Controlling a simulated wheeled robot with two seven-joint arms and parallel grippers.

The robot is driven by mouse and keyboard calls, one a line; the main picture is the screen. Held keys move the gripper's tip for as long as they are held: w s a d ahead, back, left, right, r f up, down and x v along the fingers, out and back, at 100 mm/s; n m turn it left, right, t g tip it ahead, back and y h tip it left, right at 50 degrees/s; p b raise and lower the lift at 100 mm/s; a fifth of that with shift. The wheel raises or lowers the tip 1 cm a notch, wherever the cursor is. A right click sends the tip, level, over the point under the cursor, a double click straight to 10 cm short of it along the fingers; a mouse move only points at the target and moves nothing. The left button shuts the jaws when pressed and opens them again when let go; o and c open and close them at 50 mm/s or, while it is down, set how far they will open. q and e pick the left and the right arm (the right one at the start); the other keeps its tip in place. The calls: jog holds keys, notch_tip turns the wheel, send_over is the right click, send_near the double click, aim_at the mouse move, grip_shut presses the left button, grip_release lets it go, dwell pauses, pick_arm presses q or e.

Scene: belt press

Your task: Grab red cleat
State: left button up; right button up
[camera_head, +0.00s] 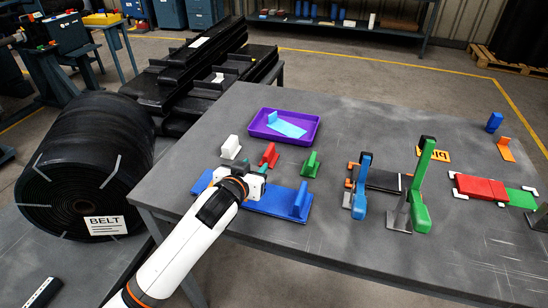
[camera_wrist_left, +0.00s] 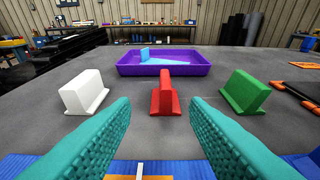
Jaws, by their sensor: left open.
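The red cleat (camera_head: 269,155) stands upright on the grey table, between a white cleat (camera_head: 231,147) and a green cleat (camera_head: 311,164). In the left wrist view the red cleat (camera_wrist_left: 165,94) is straight ahead, beyond and between my teal fingertips. My left gripper (camera_wrist_left: 160,106) is open and empty, with the white cleat (camera_wrist_left: 82,92) to the left and the green cleat (camera_wrist_left: 245,93) to the right. In the head view my left gripper (camera_head: 257,173) is just in front of the red cleat, above a blue board (camera_head: 270,203). My right gripper is in neither view.
A purple tray (camera_head: 309,137) holding a light blue piece (camera_head: 286,125) lies behind the cleats. Blue (camera_head: 361,188) and green (camera_head: 424,185) upright clamp-like tools stand to the right. A large black belt roll (camera_head: 85,165) is at the left, off the table.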

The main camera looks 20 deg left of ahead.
aim_at(271, 153)
pick_arm(q)
jog(key=shift+w+a+f, duration=0.1)
jog(key=shift+w+f, duration=0.15)
jog(key=shift+f, duration=0.15)
jog(key=shift+w, duration=0.25)
jog(key=x, duration=0.5)
jog(key=shift+w, duration=0.15)
jog(key=shift+x, duration=0.95)
jog(key=x, duration=0.2)
jog(key=d+x, duration=0.1)
jog(key=x, duration=0.1)
jog(key=shift+w, duration=0.15)
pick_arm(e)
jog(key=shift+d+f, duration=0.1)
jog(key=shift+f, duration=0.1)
pick_arm(q)
grip_shut()
